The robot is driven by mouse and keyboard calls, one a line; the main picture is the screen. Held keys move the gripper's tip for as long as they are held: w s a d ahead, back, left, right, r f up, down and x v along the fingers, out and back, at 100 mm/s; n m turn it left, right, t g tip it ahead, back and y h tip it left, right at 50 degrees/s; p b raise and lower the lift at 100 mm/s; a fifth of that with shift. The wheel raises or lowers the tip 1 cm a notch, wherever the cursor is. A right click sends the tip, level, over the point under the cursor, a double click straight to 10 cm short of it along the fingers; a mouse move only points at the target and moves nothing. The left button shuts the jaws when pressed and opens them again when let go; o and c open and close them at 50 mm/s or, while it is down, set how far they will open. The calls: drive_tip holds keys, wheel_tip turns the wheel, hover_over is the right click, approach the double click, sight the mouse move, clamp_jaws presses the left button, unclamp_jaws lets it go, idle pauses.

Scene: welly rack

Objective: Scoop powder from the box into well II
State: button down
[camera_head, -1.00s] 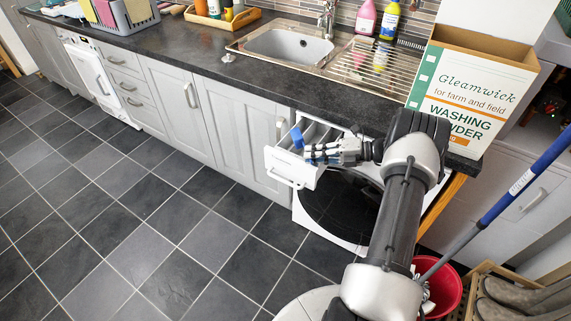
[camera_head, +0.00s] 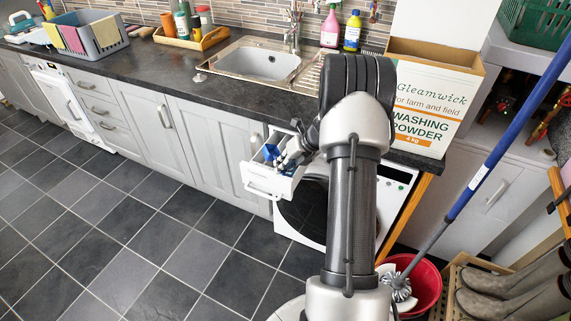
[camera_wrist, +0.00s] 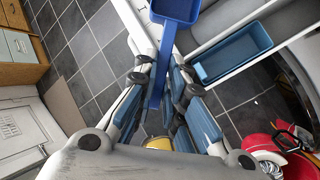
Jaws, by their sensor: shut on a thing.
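My gripper (camera_wrist: 165,85) is shut on the handle of a blue scoop (camera_wrist: 177,9). In the head view the scoop (camera_head: 272,151) is over the open detergent drawer (camera_head: 268,181) of the white washing machine. The scoop's bowl is cut off at the top of the wrist view, and I cannot tell if it holds powder. The wrist view shows a blue compartment (camera_wrist: 233,54) in the drawer, right of the scoop; the well marks are not readable. The washing powder box (camera_head: 432,105) stands open-topped on the worktop to the right; its inside is hidden.
The sink (camera_head: 268,62) and the dark worktop (camera_head: 215,84) lie behind the drawer. A blue-handled mop (camera_head: 510,140) leans at the right, its head in a red bucket (camera_head: 425,285). The tiled floor at left is clear.

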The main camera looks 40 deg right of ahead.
drive_tip(key=shift+w+a+r+n+g+h+p, duration=0.15)
drive_tip(key=shift+a+g+h+p, duration=0.1)
drive_tip(key=shift+h+p, duration=0.25)
drive_tip(key=shift+s+a+r+n+g+h+p, duration=0.15)
drive_tip(key=shift+g+h+p, duration=0.1)
drive_tip(key=shift+h, duration=0.35)
drive_tip(key=h+p, duration=0.1)
drive_tip(key=p, duration=0.2)
drive_tip(key=shift+w+f+g, duration=0.15)
drive_tip(key=shift+g, duration=0.15)
drive_tip(key=shift+h+p, duration=0.5)
drive_tip(key=shift+p, duration=0.65)
drive_tip(key=shift+n+p, duration=0.3)
drive_tip(key=shift+p, duration=0.15)
